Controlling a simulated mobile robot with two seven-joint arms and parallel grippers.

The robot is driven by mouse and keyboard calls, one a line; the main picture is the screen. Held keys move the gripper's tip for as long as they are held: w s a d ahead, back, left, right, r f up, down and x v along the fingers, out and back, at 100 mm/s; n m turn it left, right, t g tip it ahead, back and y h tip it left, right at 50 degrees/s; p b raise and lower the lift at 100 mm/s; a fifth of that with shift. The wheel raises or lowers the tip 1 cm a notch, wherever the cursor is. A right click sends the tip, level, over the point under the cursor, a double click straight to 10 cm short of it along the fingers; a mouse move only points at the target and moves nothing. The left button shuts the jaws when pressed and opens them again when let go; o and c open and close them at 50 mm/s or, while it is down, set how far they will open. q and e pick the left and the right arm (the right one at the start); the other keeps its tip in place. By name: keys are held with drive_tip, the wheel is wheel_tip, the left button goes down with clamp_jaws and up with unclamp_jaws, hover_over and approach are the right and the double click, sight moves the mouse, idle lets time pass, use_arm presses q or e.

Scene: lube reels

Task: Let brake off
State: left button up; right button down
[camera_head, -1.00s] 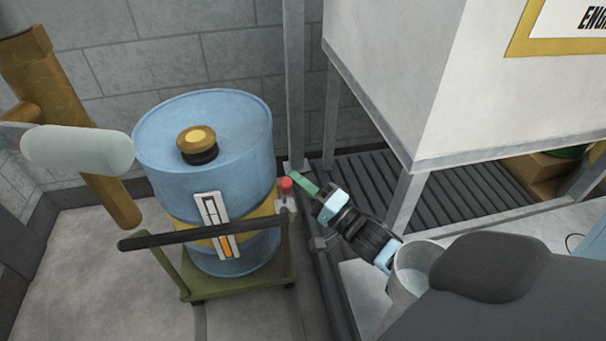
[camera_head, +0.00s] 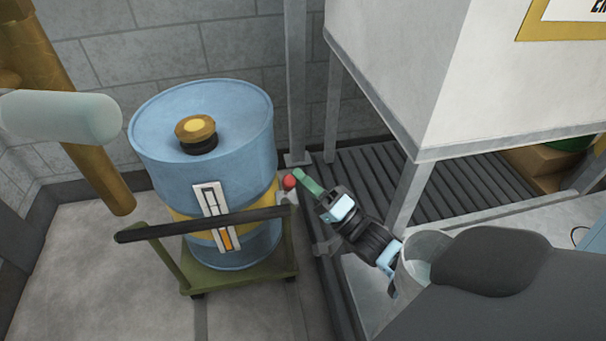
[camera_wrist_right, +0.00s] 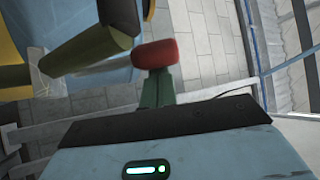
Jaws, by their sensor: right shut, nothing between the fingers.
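The brake appears to be a lever with a red knob (camera_head: 289,182) at the right rear corner of a green drum cart (camera_head: 240,280). My right gripper (camera_head: 299,175) is at the right side of this knob, its green fingers shut with nothing between them. In the right wrist view the red knob (camera_wrist_right: 155,53) sits just beyond the tips of the shut fingers (camera_wrist_right: 157,90). The tips look close against it, but I cannot tell if they touch. The lower lever is mostly hidden. My left gripper is not in view.
A blue drum (camera_head: 210,165) with a yellow band stands on the cart. The cart's dark handle bar (camera_head: 200,225) crosses in front. A white tank (camera_head: 410,70) on a grey frame stands right, over a slatted rack (camera_head: 390,185). A brown pipe (camera_head: 60,100) is at left.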

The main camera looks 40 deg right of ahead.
drive_tip(key=v, duration=0.8)
drive_tip(key=shift+p, duration=0.4)
